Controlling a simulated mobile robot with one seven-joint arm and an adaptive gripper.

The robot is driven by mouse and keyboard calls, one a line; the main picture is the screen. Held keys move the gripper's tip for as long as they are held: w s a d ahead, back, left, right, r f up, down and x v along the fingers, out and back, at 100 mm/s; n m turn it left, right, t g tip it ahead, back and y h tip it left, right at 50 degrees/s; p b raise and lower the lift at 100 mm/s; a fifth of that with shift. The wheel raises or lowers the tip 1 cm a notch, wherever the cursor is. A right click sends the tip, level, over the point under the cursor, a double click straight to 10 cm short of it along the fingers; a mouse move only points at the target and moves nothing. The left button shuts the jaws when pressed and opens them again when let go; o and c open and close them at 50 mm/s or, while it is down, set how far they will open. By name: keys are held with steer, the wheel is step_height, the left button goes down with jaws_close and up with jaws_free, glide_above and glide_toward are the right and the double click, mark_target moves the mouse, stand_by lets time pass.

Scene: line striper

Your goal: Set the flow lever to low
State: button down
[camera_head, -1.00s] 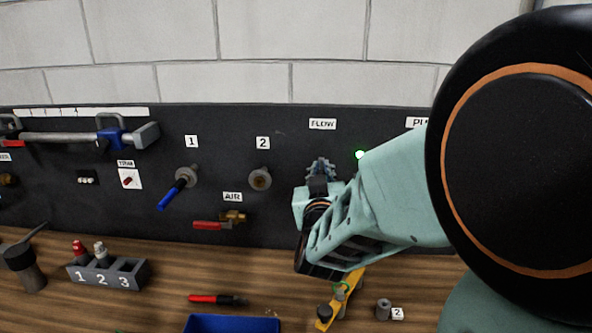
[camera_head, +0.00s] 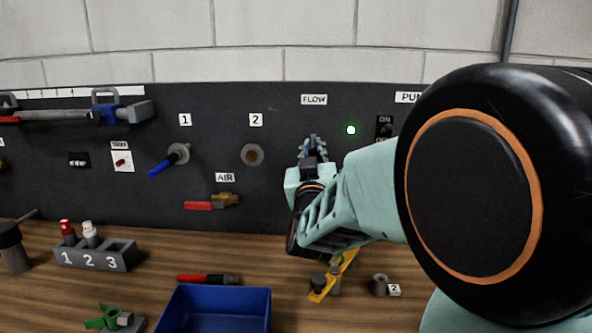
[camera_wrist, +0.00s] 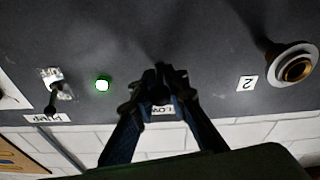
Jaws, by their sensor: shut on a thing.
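The FLOW label (camera_head: 314,99) is on the dark wall panel. My gripper (camera_head: 313,145) is at the panel just below the label, with my wrist and arm covering much of that spot. In the wrist view, which is upside down, my gripper (camera_wrist: 160,84) has its two fingers closed in around a small dark piece at the flow station, the flow lever (camera_wrist: 161,95). The lever is mostly hidden by the fingers, so its setting cannot be read.
A green-lit lamp (camera_head: 351,130) and an ON switch (camera_head: 384,128) are right of the gripper. Port 2 (camera_head: 252,155) and the red-handled AIR valve (camera_head: 212,202) are left. A blue bin (camera_head: 222,311) and a yellow tool (camera_head: 322,290) are on the bench below.

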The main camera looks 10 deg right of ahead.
steer(key=shift+w+f+t+h+b, duration=0.15)
steer(key=shift+f+t+b, duration=0.35)
steer(key=shift+b, duration=1.65)
steer(key=shift+f+t+h+b, duration=0.15)
steer(key=shift+f+t+b, duration=0.35)
steer(key=shift+b, duration=1.65)
steer(key=t+b, duration=0.1)
steer(key=b, duration=0.2)
steer(key=shift+w+r, duration=0.1)
steer(key=shift+r, duration=0.1)
steer(key=shift+r+b, duration=0.2)
steer(key=shift+b, duration=0.25)
steer(key=c, duration=1.8)
jaws_free()
steer(key=shift+f, duration=0.1)
steer(key=shift+c, duration=0.2)
steer(key=v, duration=0.7)
steer(key=shift+f, duration=0.2)
